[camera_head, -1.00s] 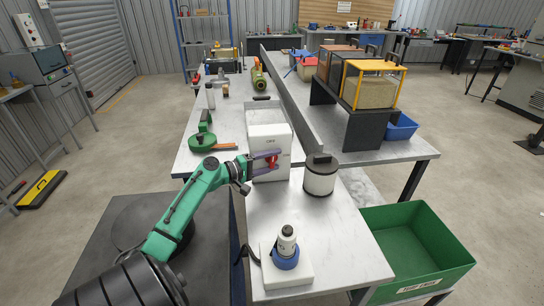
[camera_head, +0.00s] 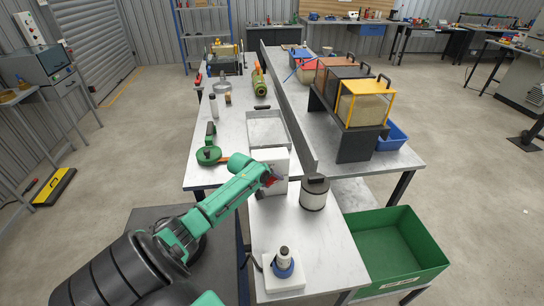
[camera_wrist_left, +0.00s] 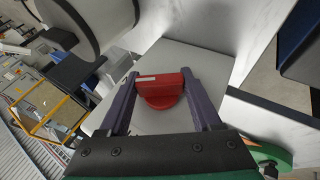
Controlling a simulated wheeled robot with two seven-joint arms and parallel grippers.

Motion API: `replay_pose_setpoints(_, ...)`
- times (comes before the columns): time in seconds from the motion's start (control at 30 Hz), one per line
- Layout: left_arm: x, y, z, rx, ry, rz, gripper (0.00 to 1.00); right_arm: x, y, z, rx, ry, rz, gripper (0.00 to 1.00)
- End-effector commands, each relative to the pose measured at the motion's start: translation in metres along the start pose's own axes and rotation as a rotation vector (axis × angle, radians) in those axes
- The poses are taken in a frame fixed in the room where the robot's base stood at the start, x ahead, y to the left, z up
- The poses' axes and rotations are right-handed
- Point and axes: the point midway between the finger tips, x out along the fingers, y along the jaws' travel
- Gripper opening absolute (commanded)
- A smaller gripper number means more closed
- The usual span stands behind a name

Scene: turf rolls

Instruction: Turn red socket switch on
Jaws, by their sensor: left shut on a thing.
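A red switch knob (camera_wrist_left: 162,90) with a bar-shaped handle and a pale mark sits on the face of a white box (camera_head: 268,157). In the left wrist view the white face (camera_wrist_left: 205,62) is behind the knob. My left gripper (camera_wrist_left: 158,92) has its two purple fingers on either end of the bar and is shut on it. In the head view my left gripper (camera_head: 271,180) is at the front of the box, and the knob is mostly hidden there by the gripper. My right gripper is not in view.
A green crate (camera_head: 395,250) is at the right. The tabletop between canister and connector is clear.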

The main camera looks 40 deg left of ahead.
Motion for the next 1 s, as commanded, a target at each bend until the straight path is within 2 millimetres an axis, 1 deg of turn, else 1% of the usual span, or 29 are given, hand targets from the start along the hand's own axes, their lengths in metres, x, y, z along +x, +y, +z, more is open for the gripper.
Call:
replay_pose_setpoints(0.3,0.0021,0.0001,0.0025,0.109,-0.004,-0.266,0.09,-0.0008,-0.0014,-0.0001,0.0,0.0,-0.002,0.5)
replay_pose_setpoints(0.5,0.0024,-0.0008,0.0032,0.164,-0.006,-0.4,0.09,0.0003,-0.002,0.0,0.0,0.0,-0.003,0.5)
replay_pose_setpoints(0.7,0.0023,-0.0016,0.0035,0.199,-0.008,-0.487,0.09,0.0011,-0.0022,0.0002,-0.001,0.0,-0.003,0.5)
replay_pose_setpoints(1.0,0.0024,-0.0028,0.0044,0.22,-0.011,-0.535,0.09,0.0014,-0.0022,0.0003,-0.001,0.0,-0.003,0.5)
